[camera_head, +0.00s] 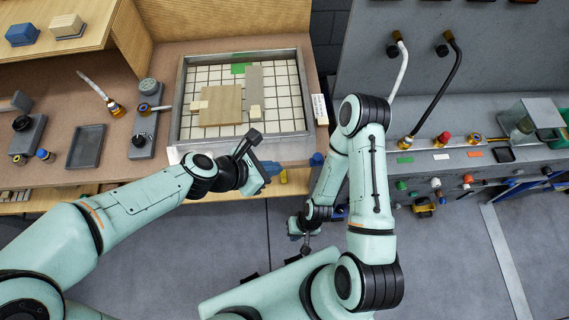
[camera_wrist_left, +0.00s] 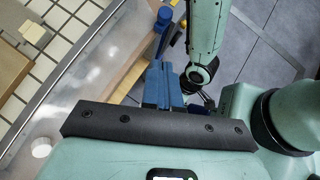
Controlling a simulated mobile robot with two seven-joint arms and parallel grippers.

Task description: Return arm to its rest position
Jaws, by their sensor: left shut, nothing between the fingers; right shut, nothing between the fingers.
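My left gripper (camera_head: 270,169) is in front of the framed tray's near edge, at the bench's front. Its blue fingers (camera_wrist_left: 164,84) are together and empty in the left wrist view. My right arm reaches up and bends back down. Its gripper (camera_head: 304,248) is low over the grey floor, in front of the bench, shut with nothing visible in it. The framed tray (camera_head: 300,72) has a white gridded bed with a tan panel (camera_head: 222,106), a narrower greyish strip (camera_head: 254,84) and small light blocks on it.
A blue knob (camera_head: 316,159) stands right of my left gripper. A dark shallow tray (camera_head: 86,147) and a grey fixture (camera_head: 145,132) lie left of the framed tray. A grey console (camera_head: 455,160) with hoses and fittings is at right. The floor (camera_head: 450,270) at right is mostly clear.

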